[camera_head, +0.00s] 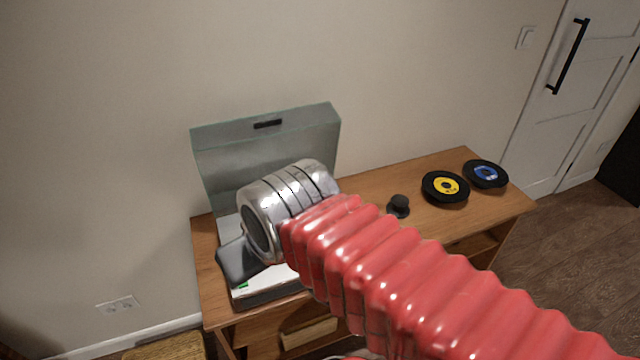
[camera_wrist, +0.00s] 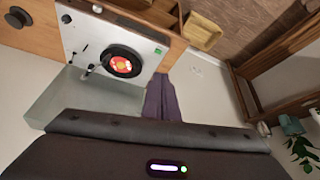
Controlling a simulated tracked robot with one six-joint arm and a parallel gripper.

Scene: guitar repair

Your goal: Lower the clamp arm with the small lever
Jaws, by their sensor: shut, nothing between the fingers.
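The turntable stands on a wooden cabinet with its grey lid (camera_head: 265,150) up. Its white deck (camera_wrist: 85,35) shows in the wrist view, with a black record with an orange-red label (camera_wrist: 122,65) on it. A thin dark arm (camera_wrist: 88,71) lies beside the record, away from the green sticker. Small dark fittings are near it; I cannot tell which is the small lever. My gripper (camera_wrist: 162,85) is shut and empty, its fingers pointing at the deck's edge near the sticker. In the head view my gripper (camera_head: 240,264) hides much of the deck.
The cabinet top (camera_head: 365,190) holds a black knob-like piece (camera_head: 398,206), a yellow-label record (camera_head: 446,188) and a blue-label record (camera_head: 486,174) to the right. A woven basket (camera_head: 168,348) is on the floor. The raised lid and wall stand behind the deck.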

